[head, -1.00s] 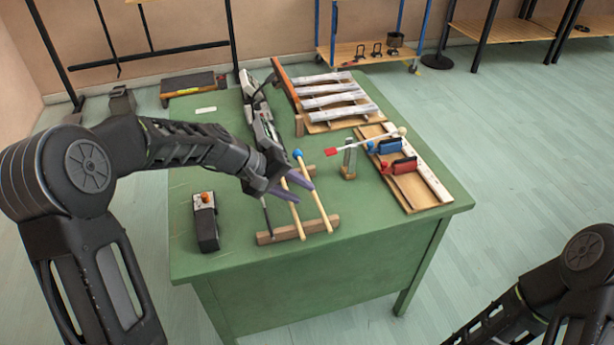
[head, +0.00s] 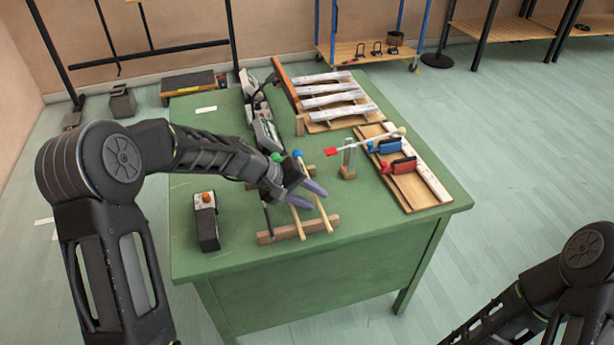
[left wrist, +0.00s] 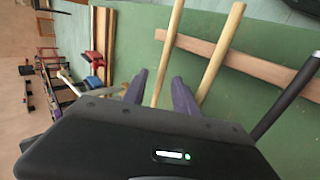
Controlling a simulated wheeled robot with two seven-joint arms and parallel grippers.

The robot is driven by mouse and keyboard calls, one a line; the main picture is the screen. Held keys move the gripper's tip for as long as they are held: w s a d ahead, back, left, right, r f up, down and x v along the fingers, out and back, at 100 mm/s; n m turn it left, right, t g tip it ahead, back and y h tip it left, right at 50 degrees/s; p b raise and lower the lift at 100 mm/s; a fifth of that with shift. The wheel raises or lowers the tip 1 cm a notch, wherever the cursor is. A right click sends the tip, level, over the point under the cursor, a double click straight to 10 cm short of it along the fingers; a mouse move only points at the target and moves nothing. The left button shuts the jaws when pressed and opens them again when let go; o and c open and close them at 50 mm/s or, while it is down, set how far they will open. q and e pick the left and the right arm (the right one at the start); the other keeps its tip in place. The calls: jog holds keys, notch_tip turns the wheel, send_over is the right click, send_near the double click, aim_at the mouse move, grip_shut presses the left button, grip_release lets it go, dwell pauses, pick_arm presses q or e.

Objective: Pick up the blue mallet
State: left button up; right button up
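The blue mallet has a blue head (head: 297,153) and a pale wooden handle. It lies across two wooden bars on the green table, beside a mallet with a green head (head: 275,157). My left gripper (head: 318,197) is over the handles, open and empty. In the left wrist view, the blue mallet's handle (left wrist: 166,50) appears between the parted fingers of my left gripper (left wrist: 160,77). The green mallet's handle (left wrist: 219,58) is outside them, to the right. Neither head shows there. My right arm shows at lower right in the head view, its gripper out of frame.
The front wooden bar (head: 265,238) supports the handles. A small stand (head: 348,160) with a red-tipped stick is to the right, near a tray (head: 436,184) with blue and red blocks. Metal bars on a frame stand behind. A dark box (head: 206,222) is at left.

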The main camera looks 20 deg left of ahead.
pick_arm(q)
jog(key=shift+c, duration=0.4)
grip_shut()
dwell(1.0)
